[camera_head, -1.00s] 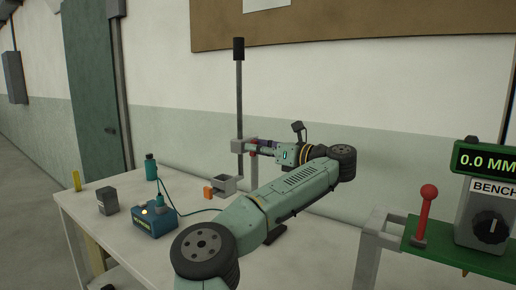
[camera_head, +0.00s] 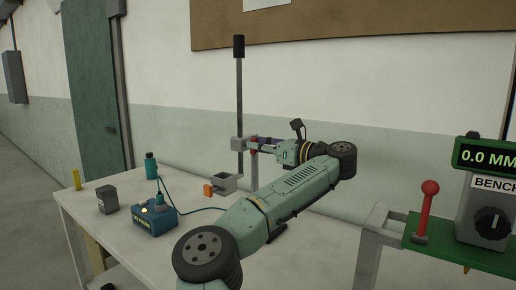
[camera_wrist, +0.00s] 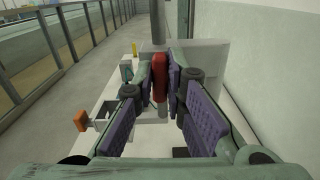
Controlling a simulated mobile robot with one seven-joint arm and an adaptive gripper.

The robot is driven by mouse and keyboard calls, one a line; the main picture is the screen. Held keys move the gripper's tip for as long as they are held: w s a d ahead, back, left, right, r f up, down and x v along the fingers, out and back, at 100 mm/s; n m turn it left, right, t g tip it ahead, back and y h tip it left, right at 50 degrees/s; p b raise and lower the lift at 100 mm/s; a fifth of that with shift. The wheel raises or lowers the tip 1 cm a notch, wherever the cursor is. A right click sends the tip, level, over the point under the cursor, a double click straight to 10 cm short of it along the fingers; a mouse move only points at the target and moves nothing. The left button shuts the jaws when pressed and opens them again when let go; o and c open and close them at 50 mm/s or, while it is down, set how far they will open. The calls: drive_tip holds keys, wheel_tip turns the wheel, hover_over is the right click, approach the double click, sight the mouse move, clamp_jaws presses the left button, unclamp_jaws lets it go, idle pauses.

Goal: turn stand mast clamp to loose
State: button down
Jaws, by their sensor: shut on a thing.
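The stand mast (camera_head: 239,90) is a thin grey vertical pole with a black top, rising from the white table. A grey clamp block (camera_head: 238,145) sits on the mast, with a red part at its right side. In the wrist view a red clamp handle (camera_wrist: 160,78) stands upright between the purple finger pads. My gripper (camera_head: 255,145) reaches the clamp from the right; in the wrist view my gripper (camera_wrist: 160,85) is shut on the red handle. The handle's far end is partly hidden.
The table (camera_head: 130,188) also holds a blue box (camera_head: 151,221) with a cable, a teal bottle-like item (camera_head: 150,166), a dark block (camera_head: 107,200) and a small holder with an orange knob (camera_head: 208,190). A green bench (camera_head: 470,258) with a red lever (camera_head: 425,208) stands right.

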drive_tip(key=n+b, duration=0.1)
drive_tip(key=n, duration=0.3)
drive_tip(key=n+b, duration=0.2)
drive_tip(key=n, duration=0.3)
drive_tip(key=n+b, duration=0.2)
drive_tip(key=n, duration=0.2)
drive_tip(key=shift+s+a+f, duration=0.15)
drive_tip(key=shift+s+f, duration=0.05)
drive_tip(key=shift+f, duration=0.05)
drive_tip(key=shift+n+b, duration=0.3)
drive_tip(key=shift+n, duration=0.1)
drive_tip(key=c, duration=1.6)
unclamp_jaws()
drive_tip(key=shift+r, duration=0.1)
drive_tip(key=shift+c, duration=0.2)
drive_tip(key=v, duration=0.7)
drive_tip(key=shift+s+d, duration=0.2)
